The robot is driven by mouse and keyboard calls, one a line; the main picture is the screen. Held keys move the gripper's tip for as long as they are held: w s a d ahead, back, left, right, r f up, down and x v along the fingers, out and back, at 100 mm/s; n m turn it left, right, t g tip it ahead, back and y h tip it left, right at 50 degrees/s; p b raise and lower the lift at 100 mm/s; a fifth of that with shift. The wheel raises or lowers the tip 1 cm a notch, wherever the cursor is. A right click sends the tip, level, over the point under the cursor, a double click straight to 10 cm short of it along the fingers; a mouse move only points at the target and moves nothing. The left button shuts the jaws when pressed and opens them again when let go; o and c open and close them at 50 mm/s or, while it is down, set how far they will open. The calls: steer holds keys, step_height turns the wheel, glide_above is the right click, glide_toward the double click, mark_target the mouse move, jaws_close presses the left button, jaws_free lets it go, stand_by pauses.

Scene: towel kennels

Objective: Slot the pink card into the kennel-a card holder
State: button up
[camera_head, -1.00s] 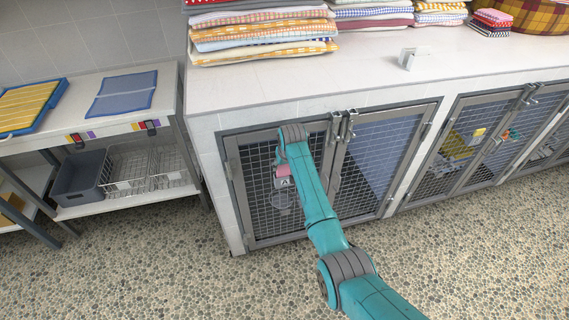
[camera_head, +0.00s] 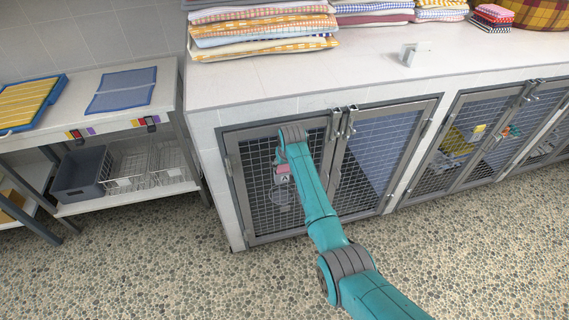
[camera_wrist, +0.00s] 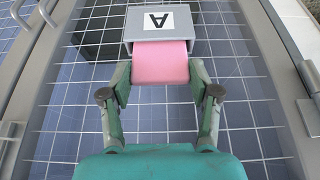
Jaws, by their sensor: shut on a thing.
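The pink card (camera_wrist: 160,62) is between my gripper's fingertips (camera_wrist: 160,78) in the wrist view. My gripper is shut on it by its two side edges. The card's far edge meets the grey card holder (camera_wrist: 134,24), which bears a white plate with a black A. That end of the card is hidden at the holder, so how deep it sits I cannot tell. The wrist view shows the letter upside down. In the head view the card (camera_head: 283,168) shows as a small pink patch just above the A plate, on the left mesh door. My arm partly covers this spot.
The kennel door's mesh (camera_wrist: 75,110) lies close behind my fingers. Door latches (camera_head: 342,122) stick out to the right of my arm. Folded towels (camera_head: 262,30) lie on the counter above. A shelf with a grey bin (camera_head: 78,178) and wire baskets stands left. The floor in front is clear.

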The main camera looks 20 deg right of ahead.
steer(key=o, duration=1.1)
steer(key=v, duration=1.2)
